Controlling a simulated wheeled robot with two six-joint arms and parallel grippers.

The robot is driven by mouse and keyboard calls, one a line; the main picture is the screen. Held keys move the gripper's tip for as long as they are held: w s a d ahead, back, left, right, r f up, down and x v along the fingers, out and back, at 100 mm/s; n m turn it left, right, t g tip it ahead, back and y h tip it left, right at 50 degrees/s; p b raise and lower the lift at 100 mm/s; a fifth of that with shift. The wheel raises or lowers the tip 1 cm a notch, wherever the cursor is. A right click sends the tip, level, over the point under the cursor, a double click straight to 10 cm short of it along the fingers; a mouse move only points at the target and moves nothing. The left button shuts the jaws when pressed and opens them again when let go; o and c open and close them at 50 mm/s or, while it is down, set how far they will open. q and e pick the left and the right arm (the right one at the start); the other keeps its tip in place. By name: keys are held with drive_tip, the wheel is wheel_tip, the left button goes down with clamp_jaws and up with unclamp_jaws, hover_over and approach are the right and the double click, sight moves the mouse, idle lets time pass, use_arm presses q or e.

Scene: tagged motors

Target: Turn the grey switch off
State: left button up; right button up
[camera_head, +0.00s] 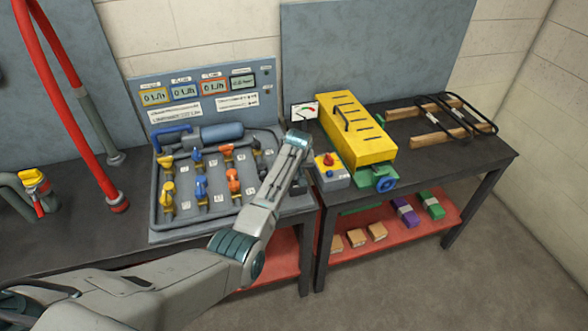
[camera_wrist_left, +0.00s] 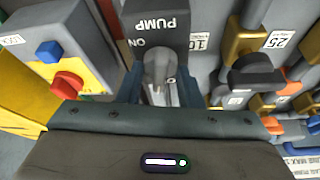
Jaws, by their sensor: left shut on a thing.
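The grey switch (camera_wrist_left: 157,63) shows in the left wrist view, on a dark plate (camera_wrist_left: 158,20) marked PUMP and ON, with the lettering upside down. My left gripper (camera_wrist_left: 160,88) is shut on the switch, one blue-grey finger on each side of its handle. In the head view my left arm (camera_head: 265,205) reaches across the right end of the valve panel. There, the arm's end hides the switch and the fingertips. My right gripper is in neither view.
A yellow-topped box with a red knob (camera_head: 327,160) stands close right of my arm, before a yellow machine (camera_head: 352,125). Left of my arm, blue, orange and yellow valves crowd the panel (camera_head: 190,235). A red hose (camera_head: 68,110) rises at the left.

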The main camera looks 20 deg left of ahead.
use_arm(q)
drive_tip(key=shift+w+n+y, duration=0.1)
drive_tip(key=shift+n+y, duration=0.3)
drive_tip(key=shift+n, duration=0.7)
drive_tip(key=o, duration=1)
drive_tip(key=shift+g, duration=0.3)
drive_tip(key=shift+c, duration=0.2)
drive_tip(key=shift+r, duration=0.1)
drive_tip(key=b+v, duration=0.2)
drive_tip(key=v, duration=0.8)
drive_tip(key=shift+s+r+b, duration=0.2)
drive_tip(key=shift+r+b, duration=0.05)
drive_tip(key=shift+b, duration=0.15)
drive_tip(key=shift+d, duration=0.1)
